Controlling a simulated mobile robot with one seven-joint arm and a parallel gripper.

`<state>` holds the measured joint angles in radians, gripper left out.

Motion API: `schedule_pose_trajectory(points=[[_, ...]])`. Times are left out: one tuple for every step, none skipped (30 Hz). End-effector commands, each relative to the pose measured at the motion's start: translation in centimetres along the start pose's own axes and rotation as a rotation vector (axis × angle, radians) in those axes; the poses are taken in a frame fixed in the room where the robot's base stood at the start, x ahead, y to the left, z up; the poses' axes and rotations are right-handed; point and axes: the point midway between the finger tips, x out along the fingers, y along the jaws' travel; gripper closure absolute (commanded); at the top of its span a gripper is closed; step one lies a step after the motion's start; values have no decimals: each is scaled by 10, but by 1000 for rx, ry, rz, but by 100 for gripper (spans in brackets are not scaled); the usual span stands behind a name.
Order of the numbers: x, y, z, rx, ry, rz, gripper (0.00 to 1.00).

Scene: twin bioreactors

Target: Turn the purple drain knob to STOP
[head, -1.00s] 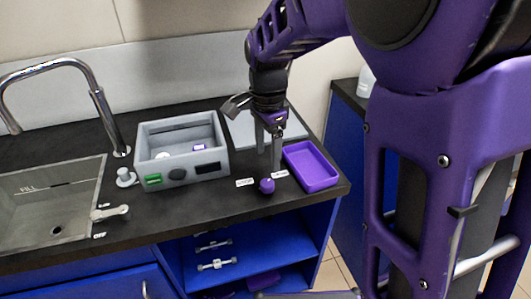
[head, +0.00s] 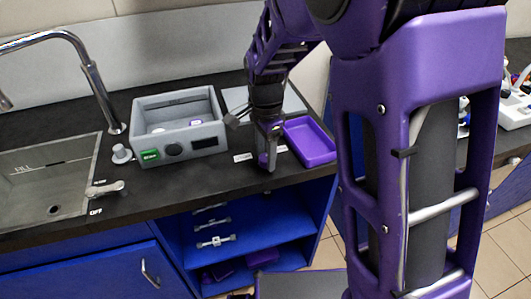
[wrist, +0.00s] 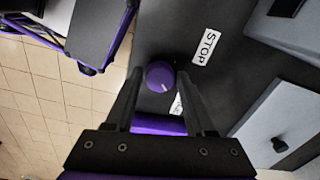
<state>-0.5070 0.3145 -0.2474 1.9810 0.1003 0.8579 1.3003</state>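The purple drain knob (wrist: 160,76) sits on the dark counter, with a small pale mark on its lower right edge in the wrist view. The white STOP label (wrist: 207,48) is up and right of it there. A second label (wrist: 177,106) is partly hidden by my gripper. My gripper (wrist: 160,74) points down with one finger on each side of the knob, and narrow gaps seem to show. In the head view my gripper (head: 268,165) is over the knob (head: 263,158), between the two labels; the left one (head: 243,157) appears to be STOP.
A purple tray (head: 312,158) lies just right of the knob, near the counter edge. A grey box (head: 195,147) with a green display stands to the left. The sink (head: 50,178) and its faucet are farther left. Blue shelving is below.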

Motion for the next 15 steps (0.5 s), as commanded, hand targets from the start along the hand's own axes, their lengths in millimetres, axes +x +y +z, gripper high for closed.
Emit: schedule_pose_trajectory(points=[[0,0,0,0,0,0,56],[0,0,0,0,0,0,62],[0,0,0,0,0,0,69],[0,0,0,0,0,0,74],[0,0,0,0,0,0,80],[0,0,0,0,0,0,87],[0,0,0,0,0,0,92],[0,0,0,0,0,0,98],[0,0,0,0,0,0,100],[0,0,0,0,0,0,100],[0,0,0,0,0,0,100],[0,0,0,-1,0,0,100],[0,0,0,-2,0,0,100],[0,0,0,-3,0,0,100],[-1,0,0,-7,0,0,100]])
